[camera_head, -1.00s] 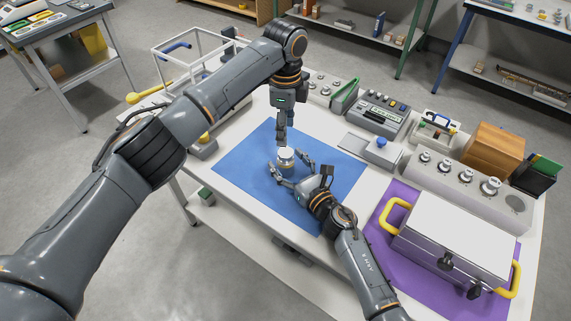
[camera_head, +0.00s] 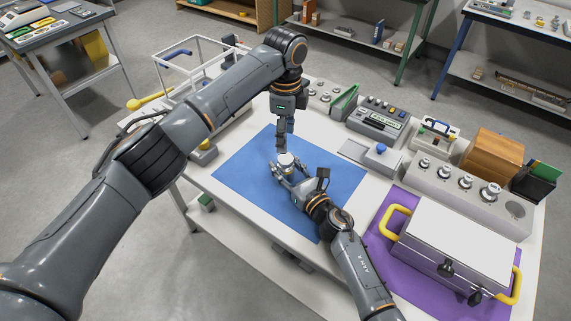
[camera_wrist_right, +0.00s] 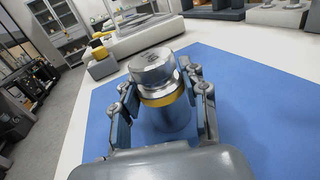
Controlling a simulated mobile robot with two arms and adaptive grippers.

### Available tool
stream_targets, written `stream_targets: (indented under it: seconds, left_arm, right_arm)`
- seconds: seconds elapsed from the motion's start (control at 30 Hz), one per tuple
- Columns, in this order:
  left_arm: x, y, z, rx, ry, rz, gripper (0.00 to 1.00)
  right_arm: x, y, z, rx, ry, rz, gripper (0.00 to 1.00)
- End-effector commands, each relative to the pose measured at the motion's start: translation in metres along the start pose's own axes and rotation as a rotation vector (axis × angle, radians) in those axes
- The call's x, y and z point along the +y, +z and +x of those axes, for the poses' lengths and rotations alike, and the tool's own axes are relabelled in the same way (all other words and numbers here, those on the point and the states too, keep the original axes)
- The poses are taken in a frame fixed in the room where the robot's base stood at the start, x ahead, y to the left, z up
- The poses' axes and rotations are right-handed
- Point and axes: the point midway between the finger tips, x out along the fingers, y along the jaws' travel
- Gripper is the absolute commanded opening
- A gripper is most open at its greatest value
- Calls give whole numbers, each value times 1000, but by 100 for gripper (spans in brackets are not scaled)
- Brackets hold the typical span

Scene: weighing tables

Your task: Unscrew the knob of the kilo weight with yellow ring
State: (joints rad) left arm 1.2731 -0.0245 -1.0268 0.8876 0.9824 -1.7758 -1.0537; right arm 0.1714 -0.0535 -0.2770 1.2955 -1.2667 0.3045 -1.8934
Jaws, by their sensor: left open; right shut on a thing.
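The kilo weight with the yellow ring (camera_head: 286,160) stands on the blue mat (camera_head: 245,182). In the right wrist view the weight (camera_wrist_right: 153,70) is silver, with a broad round top and a yellow band (camera_wrist_right: 165,97) below it. My right gripper (camera_head: 285,170) is shut around the weight's body from the near side, with one finger on each side in the wrist view (camera_wrist_right: 162,92). My left gripper (camera_head: 284,147) points straight down just above the weight's top and is open. Whether its fingertips touch the knob is too small to tell.
A grey block with several silver weights (camera_head: 470,188) stands at the right. A case with yellow handles (camera_head: 455,240) lies on a purple mat (camera_head: 378,243). A control box (camera_head: 374,120) and a small device with a blue knob (camera_head: 382,150) stand behind. The blue mat around the weight is clear.

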Motion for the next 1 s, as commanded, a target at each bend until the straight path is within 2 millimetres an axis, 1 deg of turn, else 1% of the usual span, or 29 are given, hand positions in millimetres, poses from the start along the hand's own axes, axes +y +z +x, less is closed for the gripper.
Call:
stream_targets:
  seconds: [0.07,0.17,0.27,0.6,0.7,0.83,1.0]
  left_arm:
    - [0,0,0,0,-1,45,58]
    - [0,0,-1,-2,-2,167,58]
    - [-1,0,-2,-3,-3,356,58]
    - [-1,0,-2,-4,-2,1089,58]
    - [-1,0,-2,-4,0,1267,58]
    - [-1,0,-2,-3,-1,1437,58]
    - [0,0,-1,0,0,1544,58]
  right_arm:
    - [0,0,0,0,0,0,0]
    - [0,0,0,0,-1,0,0]
    - [0,0,0,0,-1,0,0]
    - [0,0,0,0,-1,0,0]
    - [0,0,0,0,-1,0,0]
    - [0,0,0,0,-1,0,0]
    - [-1,0,0,0,-1,0,0]
